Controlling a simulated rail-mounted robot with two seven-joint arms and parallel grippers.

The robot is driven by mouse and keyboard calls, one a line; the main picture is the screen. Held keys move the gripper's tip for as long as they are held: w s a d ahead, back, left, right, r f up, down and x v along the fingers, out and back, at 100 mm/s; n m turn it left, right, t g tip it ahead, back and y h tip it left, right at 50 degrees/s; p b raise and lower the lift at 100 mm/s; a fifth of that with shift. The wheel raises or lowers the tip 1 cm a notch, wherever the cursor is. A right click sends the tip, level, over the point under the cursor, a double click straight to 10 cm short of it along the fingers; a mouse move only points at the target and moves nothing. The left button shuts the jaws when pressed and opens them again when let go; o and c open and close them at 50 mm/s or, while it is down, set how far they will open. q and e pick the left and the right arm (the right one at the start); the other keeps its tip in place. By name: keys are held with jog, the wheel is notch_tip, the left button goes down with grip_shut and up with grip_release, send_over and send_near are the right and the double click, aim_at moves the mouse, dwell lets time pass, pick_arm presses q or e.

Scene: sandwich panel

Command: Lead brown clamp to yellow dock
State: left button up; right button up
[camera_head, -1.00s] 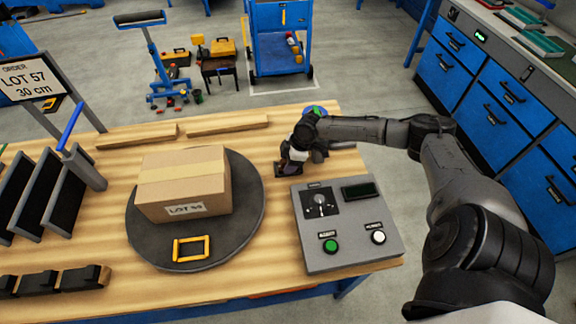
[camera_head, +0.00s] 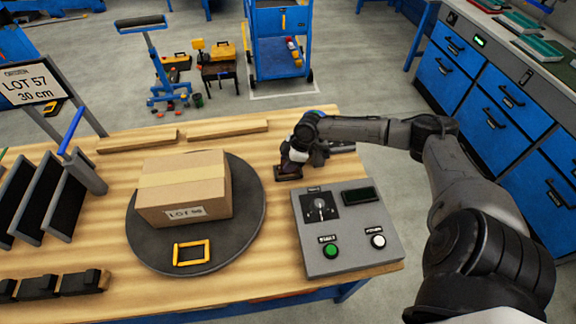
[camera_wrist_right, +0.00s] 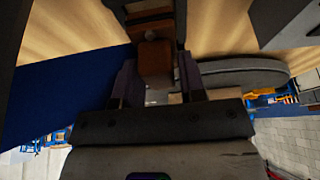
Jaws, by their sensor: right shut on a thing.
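The brown clamp (camera_wrist_right: 155,58) shows in the right wrist view as a small brown block between my right gripper's fingers. In the head view it is a small dark brown piece (camera_head: 288,173) just above the wooden bench top, behind the grey control box. My right gripper (camera_head: 292,164) is shut on it; the right wrist view shows its dark fingers (camera_wrist_right: 157,88) on either side. The yellow dock appears to be the yellow square frame (camera_head: 191,252) on the dark turntable, to the left of and nearer than my gripper. My left gripper is not in view.
A cardboard box (camera_head: 183,190) stands on the round turntable (camera_head: 250,225), left of my right gripper. The grey control box (camera_head: 352,245) with a switch and two buttons stands at the bench's right end. Wooden strips (camera_head: 228,130) lie at the back, black racks (camera_head: 62,208) at left.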

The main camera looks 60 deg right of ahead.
notch_tip(320, 180, up, 8)
jog(key=shift+p, duration=0.55)
jog(key=shift+r+p, duration=0.5)
jog(key=shift+r, duration=0.2)
notch_tip(320, 180, up, 4)
jog(key=p, duration=0.4)
jog(key=shift+f+p, duration=0.1)
jog(key=shift+p, duration=0.25)
